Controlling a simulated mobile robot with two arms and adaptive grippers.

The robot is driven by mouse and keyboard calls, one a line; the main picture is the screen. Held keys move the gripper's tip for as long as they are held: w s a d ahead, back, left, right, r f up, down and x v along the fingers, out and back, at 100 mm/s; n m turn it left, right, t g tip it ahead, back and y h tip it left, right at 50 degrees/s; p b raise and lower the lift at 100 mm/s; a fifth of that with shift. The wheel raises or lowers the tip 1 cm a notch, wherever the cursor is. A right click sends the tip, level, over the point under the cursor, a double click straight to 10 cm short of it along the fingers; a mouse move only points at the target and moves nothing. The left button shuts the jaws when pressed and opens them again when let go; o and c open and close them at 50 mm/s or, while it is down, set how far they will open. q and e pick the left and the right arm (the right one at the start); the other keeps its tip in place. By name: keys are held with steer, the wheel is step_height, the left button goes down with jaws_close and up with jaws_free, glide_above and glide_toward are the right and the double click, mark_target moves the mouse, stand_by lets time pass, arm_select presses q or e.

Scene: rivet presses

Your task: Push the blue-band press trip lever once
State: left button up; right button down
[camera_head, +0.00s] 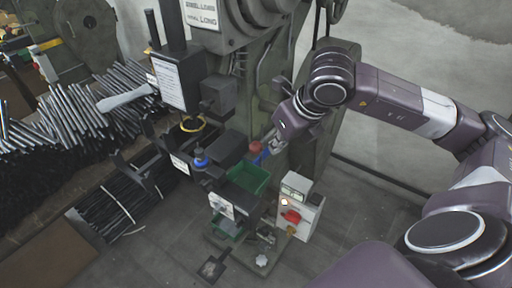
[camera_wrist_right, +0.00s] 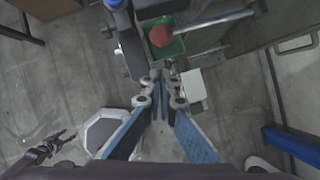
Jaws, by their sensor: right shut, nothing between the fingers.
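The trip lever shows as a grey rod with a red ball knob (camera_wrist_right: 161,36) in the right wrist view, coming in from the right over a green tray. In the head view the red knob (camera_head: 256,147) is beside my right gripper (camera_head: 270,151). The gripper is shut and empty; its blue-padded fingers meet in the right wrist view (camera_wrist_right: 159,82), below the knob in the picture, with a visible gap. I cannot tell the difference in height. The press (camera_head: 221,95) has a blue cap (camera_head: 199,158) at its front; I cannot make out a blue band.
A green tray (camera_head: 246,178) sits under the knob. A grey control box with a red switch (camera_head: 291,216) stands close by on the right. Bundles of metal rods (camera_head: 75,108) lie at the left. Open floor shows in front.

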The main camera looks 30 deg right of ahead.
steer(key=shift+v, duration=1.6)
steer(key=shift+f, duration=0.1)
stand_by(0.5)
